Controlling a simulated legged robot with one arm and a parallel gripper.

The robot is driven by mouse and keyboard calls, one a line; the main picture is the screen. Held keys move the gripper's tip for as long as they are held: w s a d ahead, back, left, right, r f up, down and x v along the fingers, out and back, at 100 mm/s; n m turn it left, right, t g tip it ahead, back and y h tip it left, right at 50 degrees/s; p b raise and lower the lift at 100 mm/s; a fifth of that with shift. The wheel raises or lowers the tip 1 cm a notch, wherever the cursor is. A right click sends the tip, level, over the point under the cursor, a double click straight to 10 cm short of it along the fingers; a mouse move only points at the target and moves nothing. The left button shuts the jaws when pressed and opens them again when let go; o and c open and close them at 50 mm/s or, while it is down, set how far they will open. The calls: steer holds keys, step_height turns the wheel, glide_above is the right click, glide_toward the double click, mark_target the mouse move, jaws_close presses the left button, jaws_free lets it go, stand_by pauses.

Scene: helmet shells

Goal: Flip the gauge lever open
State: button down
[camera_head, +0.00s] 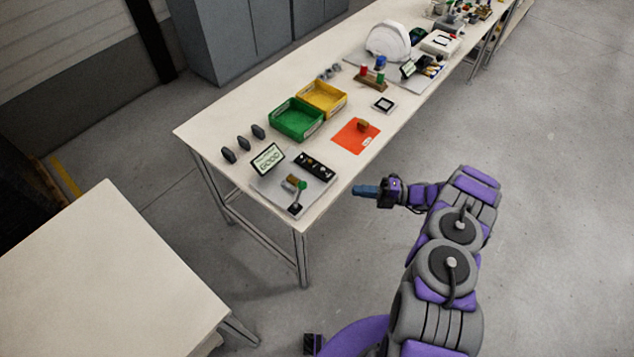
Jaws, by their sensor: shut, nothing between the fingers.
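The gauge (290,187) is a grey plate near the front left corner of the long table, with a small brass-coloured part on it. A small sign with green lettering (267,159) stands at the plate's back left. A dark panel with small round controls (315,165) lies at its back right. My gripper (356,190) is shut and empty, just off the table's front edge, right of the gauge and apart from it.
A green bin (297,132) and a yellow bin (341,110) stand behind the gauge. An orange mat (346,143) with a small brown object lies to the right. Several dark upright pieces (229,155) stand at left. A white helmet shell (389,34) stands farther along.

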steer(key=shift+d+f, duration=0.2)
steer(key=shift+d, duration=0.15)
steer(key=b, duration=0.2)
glide_toward(299, 194)
steer(key=a+r, duration=0.1)
steer(key=w+a+r, duration=0.1)
steer(key=a, duration=0.1)
steer(key=w+a+r, duration=0.1)
steer(key=shift+a, duration=0.2)
steer(key=shift+r, duration=0.1)
stand_by(0.3)
